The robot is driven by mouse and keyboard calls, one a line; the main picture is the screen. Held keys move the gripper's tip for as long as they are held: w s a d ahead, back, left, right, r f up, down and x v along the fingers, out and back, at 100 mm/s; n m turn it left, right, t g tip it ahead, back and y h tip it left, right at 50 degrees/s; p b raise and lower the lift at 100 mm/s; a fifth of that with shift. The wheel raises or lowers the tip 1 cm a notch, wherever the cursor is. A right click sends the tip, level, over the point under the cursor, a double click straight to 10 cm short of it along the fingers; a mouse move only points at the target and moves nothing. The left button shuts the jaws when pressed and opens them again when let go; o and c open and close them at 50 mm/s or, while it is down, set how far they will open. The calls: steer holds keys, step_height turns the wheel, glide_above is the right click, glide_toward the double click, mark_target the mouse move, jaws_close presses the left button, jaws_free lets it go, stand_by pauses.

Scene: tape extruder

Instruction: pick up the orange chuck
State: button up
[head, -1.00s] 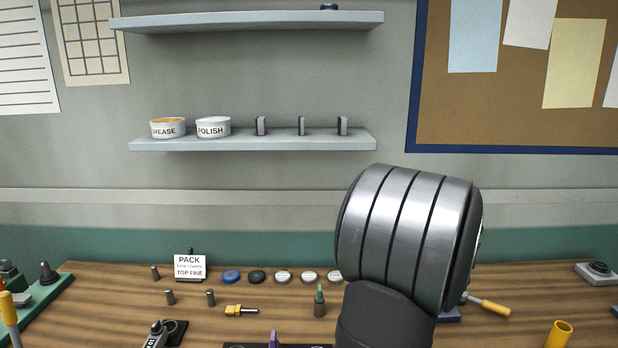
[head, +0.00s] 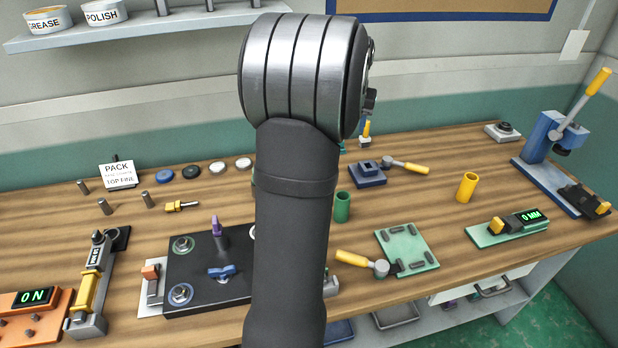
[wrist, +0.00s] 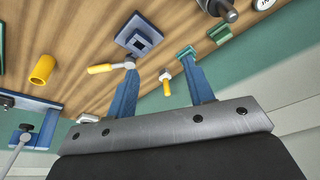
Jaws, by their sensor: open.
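I cannot surely tell which thing is the orange chuck. A small yellow-orange piece with a pale block end (head: 366,130) stands at the back of the bench, right of my wrist. It also shows in the wrist view (wrist: 167,84), between and beyond the two blue fingers. A yellow piece with a grey shank (head: 182,206) lies on the bench left of my arm. My gripper (wrist: 160,62) is open, with nothing between its fingers. In the head view my wrist and forearm hide most of it and part of the bench.
A blue block fixture (head: 368,174) with a yellow-handled lever stands close by. A yellow cup (head: 467,187), a green cup (head: 342,207), a green plate (head: 407,250) and a blue lever press (head: 560,150) stand right. A black fixture board (head: 210,292) is front left. Bare wood lies between them.

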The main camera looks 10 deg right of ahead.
steer(key=w+a+m+g+y, duration=0.1)
steer(key=w+a+m+g, duration=0.25)
steer(key=a+m, duration=0.75)
steer(key=shift+m+t, duration=0.25)
steer(key=shift+m, duration=0.25)
steer(key=f, duration=1)
steer(key=shift+w+d+f, duration=0.25)
steer(key=shift+d+f, duration=0.05)
steer(key=shift+s+d+f, duration=0.15)
steer(key=shift+f, duration=1.3)
steer(key=shift+s+d+f, duration=0.1)
steer(key=shift+f, duration=1.3)
jaws_close()
